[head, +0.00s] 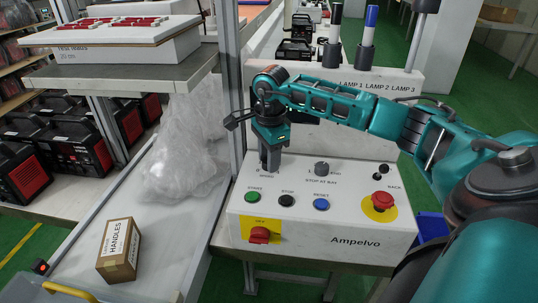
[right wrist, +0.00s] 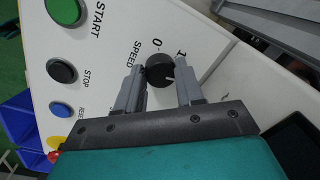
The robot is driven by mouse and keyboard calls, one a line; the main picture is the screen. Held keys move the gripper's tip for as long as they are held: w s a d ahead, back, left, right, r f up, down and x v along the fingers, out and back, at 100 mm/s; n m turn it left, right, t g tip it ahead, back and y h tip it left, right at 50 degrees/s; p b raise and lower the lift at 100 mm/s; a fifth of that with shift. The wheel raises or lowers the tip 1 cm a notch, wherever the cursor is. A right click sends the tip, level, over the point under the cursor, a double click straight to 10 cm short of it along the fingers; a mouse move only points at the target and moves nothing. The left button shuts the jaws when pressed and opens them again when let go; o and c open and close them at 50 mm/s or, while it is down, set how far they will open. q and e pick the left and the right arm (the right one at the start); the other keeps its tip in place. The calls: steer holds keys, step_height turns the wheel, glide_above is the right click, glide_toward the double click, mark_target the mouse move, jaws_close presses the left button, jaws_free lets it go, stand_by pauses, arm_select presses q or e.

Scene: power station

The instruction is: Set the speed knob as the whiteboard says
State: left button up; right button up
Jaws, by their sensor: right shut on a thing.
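The speed knob (right wrist: 160,70) is a round black knob on the sloped white panel (head: 330,228) marked Ampelvo. In the right wrist view it sits beside the word SPEED, with 0 and 1 printed around it. A small pale mark shows on the knob. My right gripper (head: 270,168) reaches down to the upper left of the panel, one finger on each side of the knob, shut on it. In the head view the gripper hides the knob. My left gripper is in neither view. No whiteboard with a readable setting shows.
A second knob (head: 321,168) is right of the gripper. Green, black and blue (head: 321,204) buttons lie below. A red emergency button (head: 381,201) and a red switch (head: 259,235) are also on the panel. A metal post (head: 233,80) stands close left of the gripper.

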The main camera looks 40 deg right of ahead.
steer(key=shift+m, duration=1)
steer(key=o, duration=1)
steer(key=shift+o, duration=0.2)
step_height(320, 180, up, 13)
steer(key=shift+s+a, duration=0.2)
steer(key=shift+s, duration=0.15)
steer(key=shift+f, duration=0.1)
